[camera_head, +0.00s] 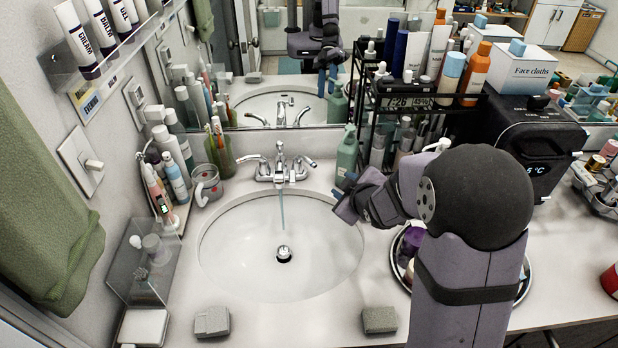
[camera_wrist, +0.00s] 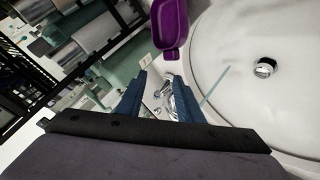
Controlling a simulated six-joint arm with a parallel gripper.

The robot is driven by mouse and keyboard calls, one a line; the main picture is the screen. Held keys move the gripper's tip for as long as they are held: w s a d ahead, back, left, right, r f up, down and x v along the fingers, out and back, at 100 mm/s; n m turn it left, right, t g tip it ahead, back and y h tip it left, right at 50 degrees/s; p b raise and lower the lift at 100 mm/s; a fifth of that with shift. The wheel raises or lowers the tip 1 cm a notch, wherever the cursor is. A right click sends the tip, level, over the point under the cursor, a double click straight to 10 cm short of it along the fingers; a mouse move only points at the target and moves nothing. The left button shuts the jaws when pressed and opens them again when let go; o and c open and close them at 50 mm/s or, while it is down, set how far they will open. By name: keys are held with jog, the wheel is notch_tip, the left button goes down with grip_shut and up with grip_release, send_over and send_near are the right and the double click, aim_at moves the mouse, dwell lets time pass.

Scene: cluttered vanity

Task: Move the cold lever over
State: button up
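The chrome faucet (camera_head: 280,170) stands at the back rim of the sink, with a lever on each side. The left lever (camera_head: 255,160) and right lever (camera_head: 305,162) are apart from my gripper; I cannot read which is marked cold. A thin stream of water (camera_head: 282,210) falls from the spout. My gripper (camera_head: 343,200) is at the right rim of the sink, to the right of the faucet. In the wrist view my gripper (camera_wrist: 160,82) has its two blue fingers apart with nothing held between them. The faucet (camera_wrist: 165,97) shows small beyond and between the fingers.
A green pump bottle (camera_head: 347,150) stands close behind my gripper, beside a black rack (camera_head: 372,100) of bottles. A purple item (camera_wrist: 170,25) lies near the sink's edge. A mug (camera_head: 207,184) stands left of the faucet. The basin (camera_head: 235,250) is open space.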

aim_at(313, 164)
jog(key=shift+w+a+f+n+t+y+b, duration=0.2)
jog(key=shift+w+a+n+t+y+b, duration=0.8)
jog(key=shift+w+a+n, duration=0.4)
jog(key=shift+w+a+f+n+t+y+b, duration=0.15)
jog(key=shift+w+a+n+t+y+b, duration=0.7)
jog(key=shift+w+a+n+y, duration=0.4)
jog(key=shift+p+x, duration=0.95)
jog(key=shift+x, duration=2.9)
grip_shut()
